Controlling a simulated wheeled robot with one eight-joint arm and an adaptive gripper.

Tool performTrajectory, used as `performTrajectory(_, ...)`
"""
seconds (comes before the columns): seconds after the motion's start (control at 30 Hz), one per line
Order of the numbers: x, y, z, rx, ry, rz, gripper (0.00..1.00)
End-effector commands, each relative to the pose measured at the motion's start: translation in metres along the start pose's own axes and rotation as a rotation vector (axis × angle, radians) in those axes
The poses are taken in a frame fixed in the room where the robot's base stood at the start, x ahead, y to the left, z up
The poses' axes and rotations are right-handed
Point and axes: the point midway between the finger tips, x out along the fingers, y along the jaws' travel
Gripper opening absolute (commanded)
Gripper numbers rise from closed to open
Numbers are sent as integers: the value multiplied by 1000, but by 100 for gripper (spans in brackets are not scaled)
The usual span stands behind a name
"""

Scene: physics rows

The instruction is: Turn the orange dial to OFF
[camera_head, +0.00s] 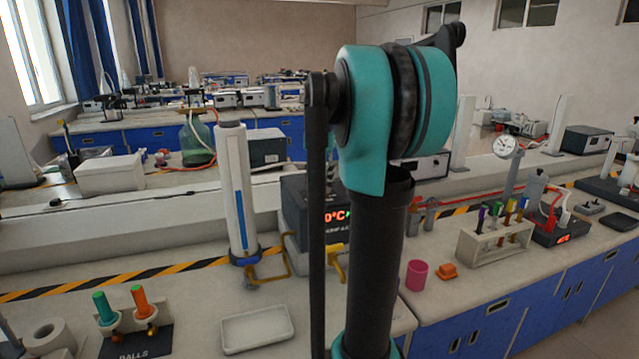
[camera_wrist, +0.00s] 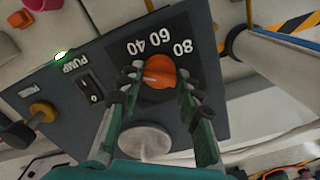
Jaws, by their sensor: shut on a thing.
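The orange dial (camera_wrist: 161,71) sits on the dark face of a box-shaped device (camera_wrist: 110,52) in the wrist view. White numbers 40, 60 and 80 show around it; the OFF mark is not visible. A pale pointer mark is on the dial. My gripper (camera_wrist: 163,80) is shut on the dial, one fingertip on each side. In the head view the same device (camera_head: 297,205) with a red lit readout is partly hidden behind my arm. The dial and my gripper are hidden there.
A PUMP switch (camera_wrist: 90,89) and a yellow-brown knob (camera_wrist: 42,110) are on the same face. A pale round disc (camera_wrist: 144,141) lies near my fingers. A pink cup (camera_head: 416,275), an orange block (camera_head: 446,271) and a tube rack (camera_head: 494,243) stand to the right; a white tray (camera_head: 257,329) lies in front.

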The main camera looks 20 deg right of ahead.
Motion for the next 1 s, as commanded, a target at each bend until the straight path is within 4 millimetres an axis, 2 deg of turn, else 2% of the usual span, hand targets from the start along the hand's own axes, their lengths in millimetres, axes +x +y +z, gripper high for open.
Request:
performTrajectory(0.4, 0, 0, 0, -196, 0, 0, 5)
performTrajectory(0.97, 0, 0, 0, -225, 0, 0, 5)
performTrajectory(1.0, 0, 0, 0, -225, 0, 0, 39)
